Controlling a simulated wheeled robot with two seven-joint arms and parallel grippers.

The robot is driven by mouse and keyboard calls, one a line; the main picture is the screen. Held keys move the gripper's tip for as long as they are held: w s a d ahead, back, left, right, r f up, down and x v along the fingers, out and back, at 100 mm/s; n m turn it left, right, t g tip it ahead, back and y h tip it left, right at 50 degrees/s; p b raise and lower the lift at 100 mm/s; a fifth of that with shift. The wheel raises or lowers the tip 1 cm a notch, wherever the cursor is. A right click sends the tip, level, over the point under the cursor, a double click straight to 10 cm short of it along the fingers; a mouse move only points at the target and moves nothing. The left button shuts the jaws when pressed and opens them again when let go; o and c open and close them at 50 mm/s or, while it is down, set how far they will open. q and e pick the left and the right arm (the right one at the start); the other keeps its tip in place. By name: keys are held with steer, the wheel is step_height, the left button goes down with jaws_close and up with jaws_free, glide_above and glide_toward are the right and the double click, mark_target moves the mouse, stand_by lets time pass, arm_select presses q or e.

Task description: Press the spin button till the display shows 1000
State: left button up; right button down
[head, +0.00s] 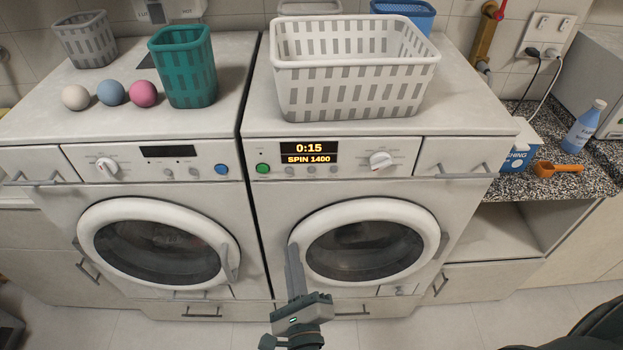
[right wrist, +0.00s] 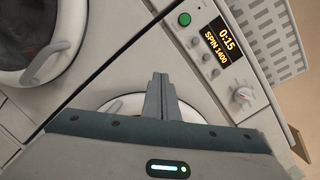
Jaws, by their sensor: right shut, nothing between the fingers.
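The right-hand washer's display (head: 309,153) is lit and reads 0:15 above SPIN 1400. It also shows tilted in the right wrist view (right wrist: 221,43). A row of small buttons (head: 311,169) sits below the display; I cannot read their labels. A green button (head: 263,168) is to the left and a round dial (head: 381,160) to the right. My right gripper (head: 294,248) is shut and empty, in front of the washer's round door and below the panel, apart from the buttons. Its closed fingers also show in the right wrist view (right wrist: 160,80). My left gripper is not in view.
A second washer (head: 165,200) with a dark display stands to the left. A white basket (head: 350,75) sits on the right washer. A teal basket (head: 183,70) and several balls are on the left one. A counter (head: 560,160) with a blue bottle (head: 584,127) is at right.

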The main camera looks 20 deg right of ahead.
steer(key=s+d+r+m+h, duration=0.1)
steer(key=d+r+m, duration=0.1)
steer(key=r+m, duration=0.3)
steer(key=s+d+r+m+g+h, duration=0.1)
steer(key=s+r+m, duration=0.1)
steer(key=r+m, duration=0.3)
steer(key=shift+d+r+h, duration=0.35)
steer(key=shift+r+h, duration=0.05)
steer(key=shift+r, duration=0.15)
steer(key=shift+w+p, duration=0.1)
steer(key=shift+p, duration=0.25)
steer(key=p, duration=0.6)
glide_toward(311, 171)
steer(key=x, duration=0.5)
steer(key=shift+w+r, duration=0.15)
steer(key=shift+w+d, duration=0.2)
steer(key=shift+w, duration=0.35)
